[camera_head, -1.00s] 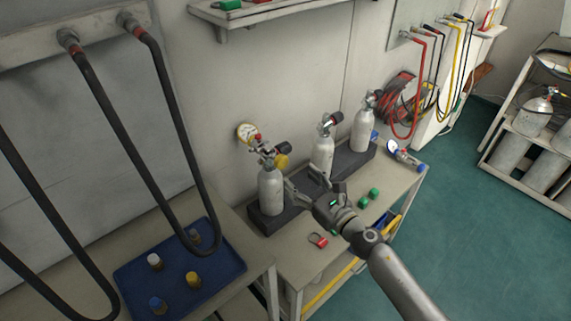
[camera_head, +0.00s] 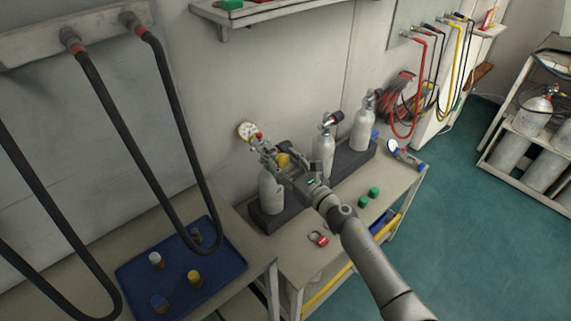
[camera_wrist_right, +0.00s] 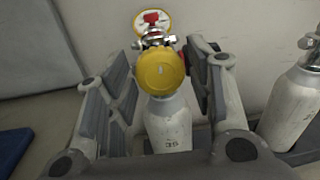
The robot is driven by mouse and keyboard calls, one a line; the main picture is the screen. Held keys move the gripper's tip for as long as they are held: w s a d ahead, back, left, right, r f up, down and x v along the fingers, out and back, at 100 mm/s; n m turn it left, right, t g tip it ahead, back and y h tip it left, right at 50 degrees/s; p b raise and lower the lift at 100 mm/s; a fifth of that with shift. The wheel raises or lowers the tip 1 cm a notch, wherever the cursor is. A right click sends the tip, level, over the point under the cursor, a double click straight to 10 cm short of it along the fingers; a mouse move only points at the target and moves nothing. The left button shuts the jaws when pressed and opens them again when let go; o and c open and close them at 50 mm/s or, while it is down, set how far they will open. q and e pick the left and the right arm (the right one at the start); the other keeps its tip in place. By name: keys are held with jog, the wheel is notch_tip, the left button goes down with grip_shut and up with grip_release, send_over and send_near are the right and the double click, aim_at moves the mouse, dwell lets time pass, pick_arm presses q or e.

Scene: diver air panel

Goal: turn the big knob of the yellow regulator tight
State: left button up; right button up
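The yellow regulator's big knob (camera_wrist_right: 161,72) is a round yellow disc in the middle of the right wrist view. It also shows small in the head view (camera_head: 283,160). It sits at the valve of the nearest silver cylinder (camera_wrist_right: 168,125), also in the head view (camera_head: 271,192). A gauge with a yellow rim (camera_head: 247,131) stands above it. My right gripper (camera_wrist_right: 158,75) is open, with one finger on each side of the knob. A gap shows on the left; whether the right finger touches is unclear. My left gripper is out of view.
Two more silver cylinders (camera_head: 322,155) (camera_head: 364,130) stand in the dark rack to the right. A blue tray (camera_head: 180,275) with several caps lies at the lower left. Black hoses (camera_head: 160,150) hang left. Green caps and a red shackle (camera_head: 318,238) lie on the bench.

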jog(key=c, duration=0.6)
